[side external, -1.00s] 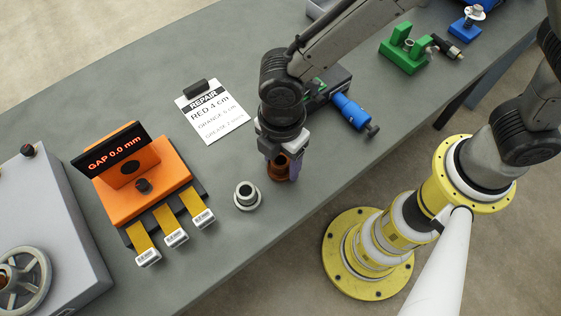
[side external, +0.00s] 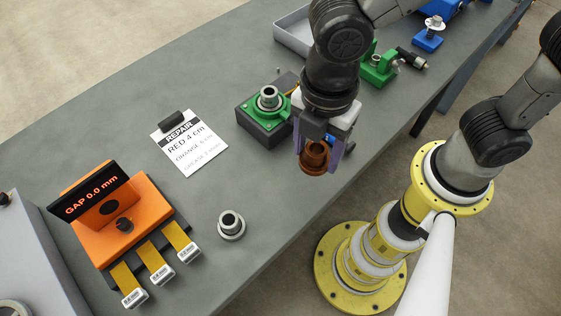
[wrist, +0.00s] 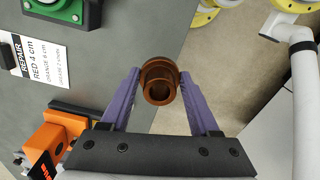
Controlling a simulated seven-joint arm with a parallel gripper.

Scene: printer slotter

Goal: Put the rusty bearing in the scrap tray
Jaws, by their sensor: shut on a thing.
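The rusty bearing (side external: 315,157) is a brown flanged ring. My gripper (side external: 322,150) is shut on it and holds it above the bench near its right edge in the side view. In the wrist view the bearing (wrist: 160,84) sits between the two purple fingers of my gripper (wrist: 160,92), its open bore facing the camera. A grey tray (side external: 292,34), probably the scrap tray, lies at the back of the bench, partly hidden behind my arm.
A green and black fixture (side external: 265,118) holding a grey bearing stands left of my gripper. A loose grey bearing (side external: 231,225) sits on the bench. An orange gap gauge (side external: 125,215), a repair note (side external: 188,145), a green stand (side external: 378,68) and a blue stand (side external: 428,40) are also there.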

